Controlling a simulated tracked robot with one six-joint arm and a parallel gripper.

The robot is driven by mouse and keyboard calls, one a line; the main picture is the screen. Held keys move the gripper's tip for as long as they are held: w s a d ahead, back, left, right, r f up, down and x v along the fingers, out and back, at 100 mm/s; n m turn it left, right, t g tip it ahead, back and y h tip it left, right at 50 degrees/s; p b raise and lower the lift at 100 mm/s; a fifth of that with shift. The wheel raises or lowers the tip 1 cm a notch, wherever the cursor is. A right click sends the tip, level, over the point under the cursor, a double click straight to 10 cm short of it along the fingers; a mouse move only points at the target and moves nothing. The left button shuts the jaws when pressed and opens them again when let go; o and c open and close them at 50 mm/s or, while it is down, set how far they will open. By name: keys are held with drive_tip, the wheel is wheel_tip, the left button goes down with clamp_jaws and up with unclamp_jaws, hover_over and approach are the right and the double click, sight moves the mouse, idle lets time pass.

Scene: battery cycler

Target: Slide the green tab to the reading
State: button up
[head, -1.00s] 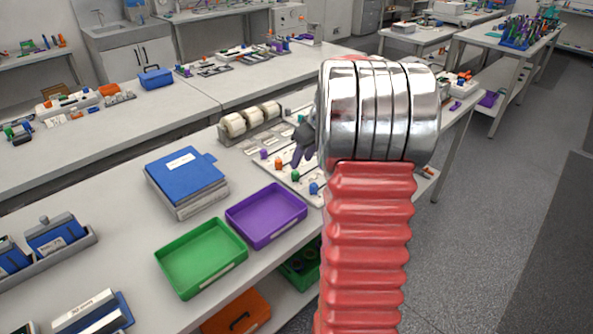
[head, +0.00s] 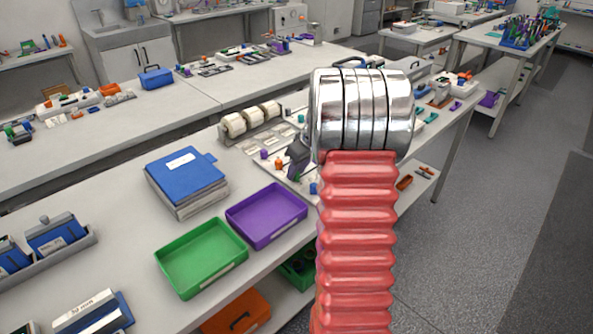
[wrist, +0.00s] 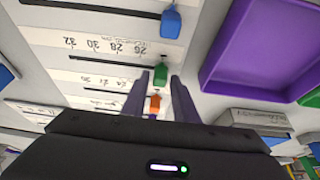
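The green tab (wrist: 160,72) stands at the right end of a dark slot on a white scale board (wrist: 110,32) with printed numbers in the wrist view. My gripper (wrist: 160,77) is open, with its fingertips on either side of the green tab; contact cannot be told. An orange tab (wrist: 154,104) lies between the fingers nearer the palm. A blue tab (wrist: 171,22) stands on another slot. In the head view my gripper (head: 298,156) is over the board, and the green tab (head: 297,177) is partly hidden behind it. The reading is not legible to me.
A purple tray (head: 268,216) and a green tray (head: 202,258) stand near the table's front edge. Blue folders (head: 186,178) lie to the left. A rack of white rolls (head: 250,120) stands behind the board. The purple tray (wrist: 255,60) lies right of the tabs in the wrist view.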

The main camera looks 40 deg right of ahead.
clamp_jaws()
